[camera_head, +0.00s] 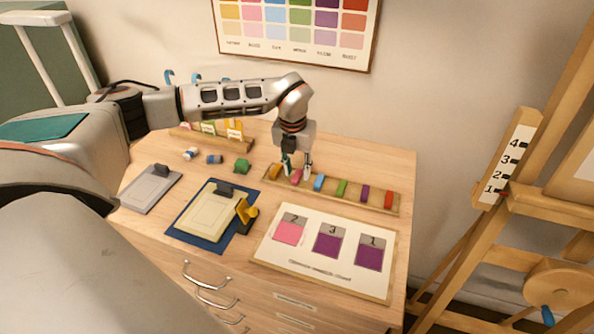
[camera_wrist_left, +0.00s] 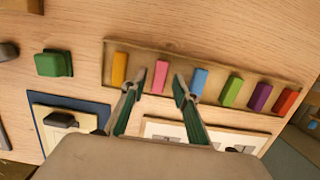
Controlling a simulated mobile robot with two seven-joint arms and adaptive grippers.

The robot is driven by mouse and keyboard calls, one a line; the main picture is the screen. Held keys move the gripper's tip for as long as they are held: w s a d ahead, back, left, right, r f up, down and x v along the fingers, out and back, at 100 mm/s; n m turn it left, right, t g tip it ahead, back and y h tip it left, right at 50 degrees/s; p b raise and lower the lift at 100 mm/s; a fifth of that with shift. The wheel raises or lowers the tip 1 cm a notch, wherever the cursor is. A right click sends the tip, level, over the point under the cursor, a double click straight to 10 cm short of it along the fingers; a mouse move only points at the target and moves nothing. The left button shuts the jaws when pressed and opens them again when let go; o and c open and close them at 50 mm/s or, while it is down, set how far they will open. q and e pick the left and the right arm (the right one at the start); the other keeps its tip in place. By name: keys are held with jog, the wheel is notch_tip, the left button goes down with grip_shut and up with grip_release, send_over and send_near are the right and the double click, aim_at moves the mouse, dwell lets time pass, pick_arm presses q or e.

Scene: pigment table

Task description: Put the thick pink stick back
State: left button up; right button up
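The pink stick (camera_head: 296,177) lies in the long wooden tray (camera_head: 333,194), between the orange stick (camera_head: 275,171) and the blue stick (camera_head: 319,182). My left gripper (camera_head: 297,168) is over this part of the tray, pointing down, with its fingers apart. In the left wrist view the pink stick (camera_wrist_left: 161,76) shows just beyond the gap between the open fingertips (camera_wrist_left: 155,85). Nothing is held, and I see no clear contact with the stick. My right gripper is not in view.
Green, purple and red sticks (camera_head: 389,199) fill the tray's right side. A green block (camera_head: 242,166) sits left of it. A card with numbered swatches (camera_head: 325,276) and a blue-edged board (camera_head: 183,231) lie in front. A wooden easel (camera_head: 466,240) stands at the right.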

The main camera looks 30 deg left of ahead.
aim_at(295, 179)
pick_arm(q)
notch_tip(295, 179, up, 11)
jog(key=s+b, duration=0.1)
jog(key=shift+s+d+r, duration=0.15)
jog(key=shift+s+d, duration=0.05)
jog(key=shift+s, duration=0.15)
dwell(0.4)
